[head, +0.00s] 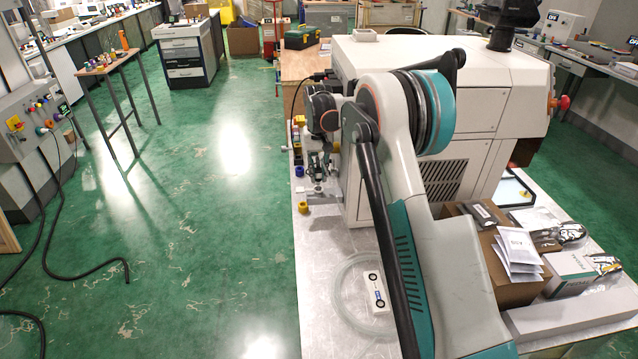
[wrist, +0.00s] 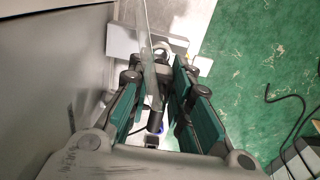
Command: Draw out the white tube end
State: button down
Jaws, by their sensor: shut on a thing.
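My gripper (head: 318,182) is low at the left side of the big white machine (head: 372,195), above the metal table top. In the wrist view my gripper (wrist: 157,78) points down with its two teal-padded fingers on either side of a pale, translucent tube (wrist: 147,45). The tube runs from the top edge of the view down between the fingers, and the jaws are shut on it. A dark cylindrical part (wrist: 156,98) shows below it between the pads. Where the tube's end sits is hard to make out.
A clear coiled hose (head: 343,302) lies on the table, with a white block (head: 375,291) beside it. A yellow part (head: 303,208) and a blue part (head: 300,171) stand near the table's left edge. Brown boxes (head: 512,285) stand to the right.

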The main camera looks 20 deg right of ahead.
jog(key=shift+r+p, duration=0.6)
jog(key=shift+r, duration=0.65)
jog(key=shift+r, duration=0.1)
jog(key=shift+r+p, duration=0.75)
jog(key=shift+r, duration=0.5)
